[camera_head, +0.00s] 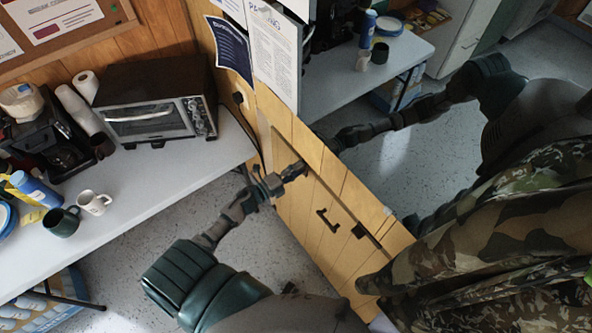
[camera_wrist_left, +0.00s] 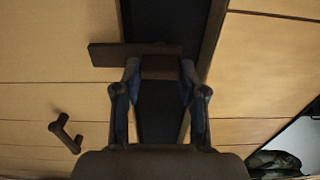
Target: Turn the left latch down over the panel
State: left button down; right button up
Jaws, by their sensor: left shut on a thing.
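My left gripper (camera_head: 296,171) reaches the yellow wooden partition in the head view. In the left wrist view the left gripper (camera_wrist_left: 161,85) is shut on the left latch (camera_wrist_left: 105,53), a dark brown bar that lies crosswise in that picture. A dark panel strip (camera_wrist_left: 152,25) with a brown edge runs behind the latch. A second small dark latch (camera_head: 358,230) is farther along the partition. A dark handle (camera_head: 326,219) sits between the two; it also shows at lower left in the wrist view (camera_wrist_left: 65,133).
A camouflage jacket (camera_head: 490,235) hangs at the right over the partition's near end. A grey table (camera_head: 160,190) at the left holds a toaster oven (camera_head: 155,105), a coffee maker (camera_head: 50,140) and mugs (camera_head: 93,202). Papers (camera_head: 275,60) hang above the partition.

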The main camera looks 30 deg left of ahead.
pick_arm(q)
jog(key=shift+f, duration=0.15)
jog(key=c, duration=0.7)
grip_release()
jog(key=shift+o, duration=0.3)
jog(key=shift+w, duration=0.1)
jog(key=v, duration=1.2)
jog(key=shift+f, duration=0.15)
